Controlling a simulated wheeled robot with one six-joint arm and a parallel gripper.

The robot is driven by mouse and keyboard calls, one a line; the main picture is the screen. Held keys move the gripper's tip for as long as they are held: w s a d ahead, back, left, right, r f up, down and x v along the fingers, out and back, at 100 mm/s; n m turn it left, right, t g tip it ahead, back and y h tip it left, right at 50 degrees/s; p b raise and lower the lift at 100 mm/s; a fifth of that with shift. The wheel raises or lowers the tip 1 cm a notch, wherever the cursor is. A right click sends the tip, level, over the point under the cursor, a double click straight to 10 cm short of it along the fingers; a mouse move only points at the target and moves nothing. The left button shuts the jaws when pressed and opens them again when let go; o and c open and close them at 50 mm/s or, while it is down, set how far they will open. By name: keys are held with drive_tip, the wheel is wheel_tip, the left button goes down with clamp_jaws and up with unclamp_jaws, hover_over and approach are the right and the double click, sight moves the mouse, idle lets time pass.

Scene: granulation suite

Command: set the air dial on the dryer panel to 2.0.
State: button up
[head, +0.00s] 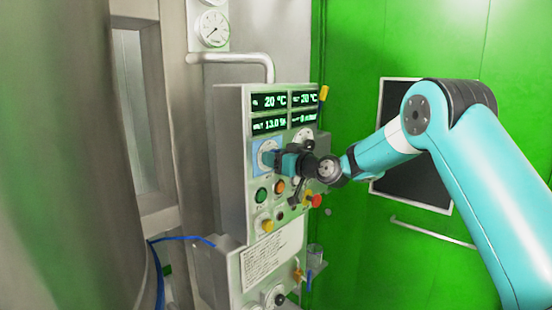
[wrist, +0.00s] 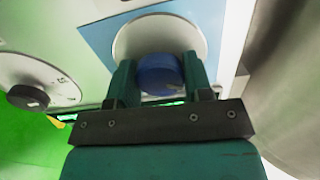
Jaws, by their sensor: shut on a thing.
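The dryer panel (head: 238,150) stands on the left wall side in the head view. One dial (head: 266,149) on it has a white round plate on a blue square, also seen in the wrist view (wrist: 140,40). My gripper (head: 272,158) is at this dial and hides much of it. In the wrist view my gripper (wrist: 159,75) is shut on the blue knob (wrist: 158,76), one finger on each side. The knob's pointer and scale value cannot be read, and no label confirms which dial it is.
A second dial with a black knob (wrist: 28,97) sits close to the left in the wrist view. Displays (head: 268,101), a green button (head: 262,195) and a red button (head: 314,201) are nearby. A pipe (head: 235,58) runs above the panel.

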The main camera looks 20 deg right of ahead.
drive_tip(key=m+b, duration=0.2)
drive_tip(key=shift+f+m, duration=0.15)
drive_tip(key=shift+m, duration=0.25)
drive_tip(key=m, duration=0.2)
drive_tip(key=shift+m+b, duration=0.3)
drive_tip(key=shift+b, duration=0.05)
drive_tip(key=m, duration=0.6)
drive_tip(key=shift+m, duration=0.3)
drive_tip(key=o, duration=0.9)
